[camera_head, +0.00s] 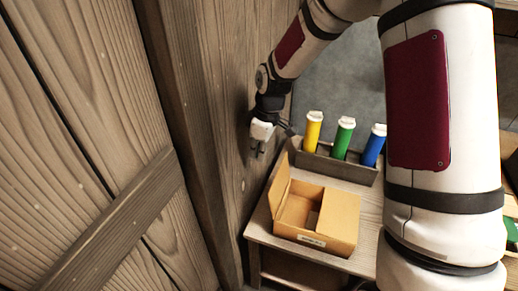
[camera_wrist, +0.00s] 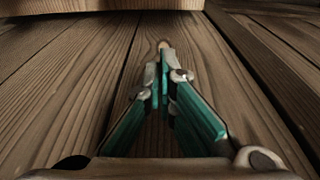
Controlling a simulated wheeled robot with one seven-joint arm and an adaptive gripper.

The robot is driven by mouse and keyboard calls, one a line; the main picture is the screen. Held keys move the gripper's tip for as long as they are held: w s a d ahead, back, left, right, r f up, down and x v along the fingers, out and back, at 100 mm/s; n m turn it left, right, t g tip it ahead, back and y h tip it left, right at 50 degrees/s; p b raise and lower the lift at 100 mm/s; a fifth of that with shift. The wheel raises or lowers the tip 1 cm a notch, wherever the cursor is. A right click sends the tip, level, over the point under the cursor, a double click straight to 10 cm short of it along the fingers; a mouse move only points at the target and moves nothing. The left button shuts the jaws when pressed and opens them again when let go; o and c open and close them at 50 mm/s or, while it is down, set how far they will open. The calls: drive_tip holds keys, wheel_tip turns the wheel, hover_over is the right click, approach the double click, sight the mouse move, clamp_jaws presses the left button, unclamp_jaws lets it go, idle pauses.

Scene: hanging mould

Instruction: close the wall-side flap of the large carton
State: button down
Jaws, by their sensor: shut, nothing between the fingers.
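The open cardboard carton (camera_head: 312,239) sits on a small wooden table, close to the plank wall. Its wall-side flap (camera_head: 280,186) stands up on the left, leaning slightly toward the wall. The flap on the opposite side (camera_head: 340,214) lies flat over the right part of the opening. The left part of the opening shows the carton's inside. My gripper (camera_head: 257,152) is beside the wall, up and left of the raised flap and apart from it. In the wrist view its fingers (camera_wrist: 163,60) are together and hold nothing, in front of wooden planks. The carton does not show there.
A wooden rack (camera_head: 345,170) behind the carton holds a yellow bottle (camera_head: 313,132), a green bottle (camera_head: 342,140) and a blue bottle (camera_head: 373,146). The plank wall (camera_head: 215,130) is very close to my gripper. The table (camera_head: 365,240) has little bare room around the carton.

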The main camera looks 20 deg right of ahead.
wheel_tip(320, 180, down, 7)
drive_tip(key=shift+s+d+r, duration=0.35)
drive_tip(key=shift+s+d, duration=0.1)
drive_tip(key=shift+d, duration=0.2)
drive_tip(key=shift+s+d+r, duration=0.3)
drive_tip(key=shift+s+d, duration=0.15)
drive_tip(key=shift+d, duration=0.15)
drive_tip(key=shift+p, duration=0.3)
